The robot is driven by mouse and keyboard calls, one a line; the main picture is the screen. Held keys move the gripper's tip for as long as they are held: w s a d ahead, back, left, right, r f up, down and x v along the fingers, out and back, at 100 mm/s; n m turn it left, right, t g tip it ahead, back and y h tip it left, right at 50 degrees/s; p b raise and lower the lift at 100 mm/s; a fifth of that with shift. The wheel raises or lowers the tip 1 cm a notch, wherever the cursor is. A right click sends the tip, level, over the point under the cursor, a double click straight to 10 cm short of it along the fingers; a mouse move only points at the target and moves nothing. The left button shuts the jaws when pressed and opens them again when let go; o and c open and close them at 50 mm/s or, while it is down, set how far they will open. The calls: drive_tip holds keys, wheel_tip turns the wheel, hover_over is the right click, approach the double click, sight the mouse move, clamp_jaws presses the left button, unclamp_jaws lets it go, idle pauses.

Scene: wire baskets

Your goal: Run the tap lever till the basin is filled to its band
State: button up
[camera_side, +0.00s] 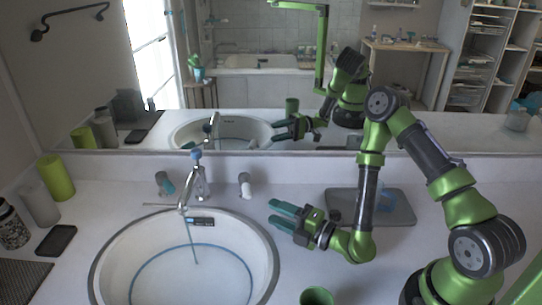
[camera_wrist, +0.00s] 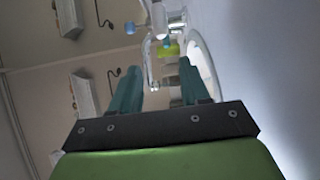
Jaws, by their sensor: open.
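The white basin (camera_side: 112,262) is sunk in the counter, with a blue band line (camera_side: 150,268) around its inner wall. The chrome tap (camera_side: 201,184) stands behind it with a blue cap on top. A thin blue-grey stream (camera_side: 190,240) runs from its spout into the basin. The water's level against the band is hard to tell. Two short handles, one teal-marked (camera_side: 167,185) and one pale (camera_side: 245,186), flank the tap. My gripper (camera_side: 273,212) is open and empty, right of the basin and apart from the tap. In the wrist view the tap (camera_wrist: 148,60) shows between the teal fingers.
A grey tray (camera_side: 395,206) lies behind my arm. A green cup (camera_side: 317,296) stands at the front. Green and white cylinders (camera_side: 55,178), a jar (camera_side: 12,228) and a dark dish (camera_side: 57,241) sit at left. A mirror (camera_side: 260,85) backs the counter.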

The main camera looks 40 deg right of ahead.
sight(248, 198)
drive_tip(key=shift+w+d+f+m+h, duration=0.15)
drive_tip(key=shift+w+d+m+h, duration=0.05)
drive_tip(key=shift+d+m+h, duration=0.25)
drive_tip(key=shift+w+a, duration=0.3)
drive_tip(key=shift+w, duration=1.1)
drive_tip(key=shift+w+a, duration=0.3)
drive_tip(key=shift+w, duration=1.15)
drive_tip(key=shift+w+a, duration=0.3)
drive_tip(key=shift+w, duration=1.1)
drive_tip(key=shift+c, duration=0.2)
